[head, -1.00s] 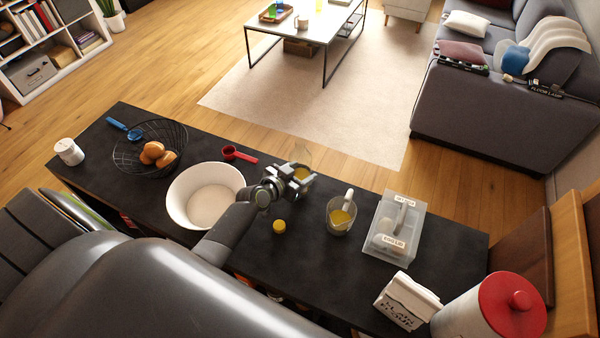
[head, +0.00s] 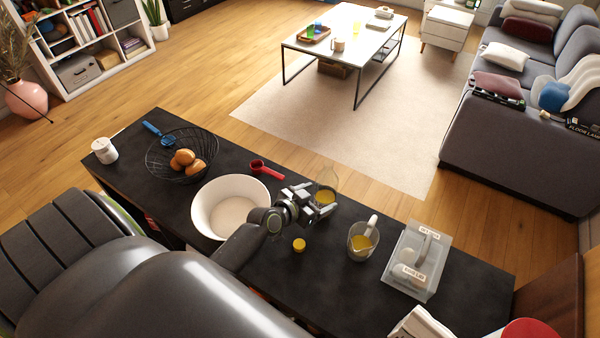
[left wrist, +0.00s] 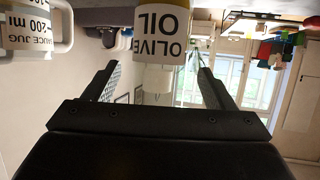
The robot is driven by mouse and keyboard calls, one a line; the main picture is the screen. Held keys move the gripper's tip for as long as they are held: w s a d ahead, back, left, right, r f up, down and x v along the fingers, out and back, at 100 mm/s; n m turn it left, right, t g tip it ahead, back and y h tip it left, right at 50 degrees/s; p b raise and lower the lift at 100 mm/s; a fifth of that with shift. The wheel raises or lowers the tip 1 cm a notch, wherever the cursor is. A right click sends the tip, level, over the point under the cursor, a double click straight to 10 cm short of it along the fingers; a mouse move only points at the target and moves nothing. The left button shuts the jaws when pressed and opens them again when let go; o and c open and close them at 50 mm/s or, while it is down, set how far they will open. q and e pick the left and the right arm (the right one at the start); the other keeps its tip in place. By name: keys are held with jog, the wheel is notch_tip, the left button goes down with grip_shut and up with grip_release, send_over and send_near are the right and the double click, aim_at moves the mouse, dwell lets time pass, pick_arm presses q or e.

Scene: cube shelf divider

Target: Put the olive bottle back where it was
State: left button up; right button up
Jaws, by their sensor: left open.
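The olive bottle (head: 328,180) is clear glass with yellow oil and stands upright on the dark counter, partly hidden behind my left gripper (head: 321,203) in the head view. In the left wrist view the bottle (left wrist: 160,28) shows its "OLIVE OIL" label upside down at the top. My left gripper (left wrist: 154,78) is open there, its fingers apart on either side of the bottle's line. Whether the fingers touch the bottle cannot be told. My right gripper is not in view.
On the counter (head: 325,277) are a yellow cap (head: 299,245), a jug with yellow liquid (head: 361,243), a clear bin (head: 418,266), a white bowl (head: 212,195), a red scoop (head: 266,170) and a wire basket (head: 165,168). Bare counter lies in front of the cap.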

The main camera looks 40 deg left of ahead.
pick_arm(q)
jog(key=v, duration=0.8)
jog(key=shift+b, duration=0.3)
jog(key=shift+r, duration=0.1)
